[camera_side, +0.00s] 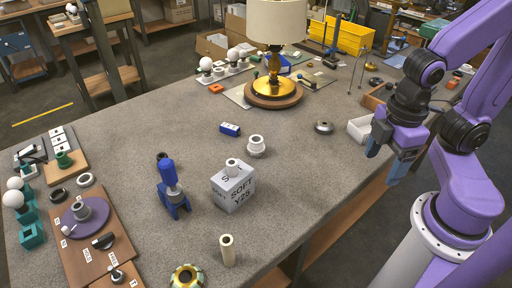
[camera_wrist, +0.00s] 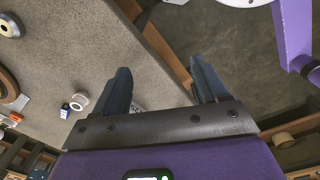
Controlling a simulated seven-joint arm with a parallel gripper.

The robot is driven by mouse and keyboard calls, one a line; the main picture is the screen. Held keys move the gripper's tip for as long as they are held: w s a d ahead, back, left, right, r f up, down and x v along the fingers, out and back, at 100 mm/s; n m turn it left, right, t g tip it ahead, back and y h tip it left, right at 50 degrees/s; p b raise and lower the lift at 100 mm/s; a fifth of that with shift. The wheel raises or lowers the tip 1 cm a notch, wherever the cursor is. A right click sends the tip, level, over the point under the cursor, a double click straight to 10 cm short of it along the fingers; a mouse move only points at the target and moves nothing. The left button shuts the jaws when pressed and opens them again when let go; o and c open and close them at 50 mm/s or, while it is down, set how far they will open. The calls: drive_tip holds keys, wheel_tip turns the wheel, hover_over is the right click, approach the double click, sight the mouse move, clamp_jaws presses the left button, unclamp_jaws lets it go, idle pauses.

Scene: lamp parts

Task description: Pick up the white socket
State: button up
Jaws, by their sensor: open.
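The white socket (camera_side: 256,146) stands on the grey table near its middle, just behind the printed cube and in front of the lamp. It is a short, stepped round piece with a wider base. My gripper (camera_side: 391,160) is at the right, beyond the table's edge, well apart from the socket. Its two dark fingers are spread with nothing between them, as the wrist view (camera_wrist: 165,90) also shows. A small white ring-shaped piece (camera_wrist: 79,102) lies at the left of the wrist view; I cannot tell whether it is the socket.
A white-and-grey printed cube (camera_side: 233,187) with a small pale cylinder on top, a blue stand (camera_side: 172,190) and a blue block (camera_side: 230,129) lie near the socket. The lamp (camera_side: 275,88) stands behind. A metal disc (camera_side: 323,127) and white box (camera_side: 360,130) are toward my gripper.

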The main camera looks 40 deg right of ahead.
drive_tip(key=w+d+f+n+t+h, duration=0.3)
drive_tip(key=w+d+f+n+h, duration=0.1)
drive_tip(key=w+h, duration=0.25)
drive_tip(key=n+t+y, duration=0.4)
drive_tip(key=n+t, duration=0.6)
drive_tip(key=n, duration=0.7)
approach(260, 144)
drive_tip(key=x, duration=0.3)
drive_tip(key=shift+w+d+f, duration=0.1)
drive_tip(key=shift+w+f, duration=0.1)
drive_tip(key=shift+f, duration=0.15)
drive_tip(key=shift+x, duration=3.1)
drive_tip(key=shift+r, duration=0.15)
drive_tip(key=c, duration=1.2)
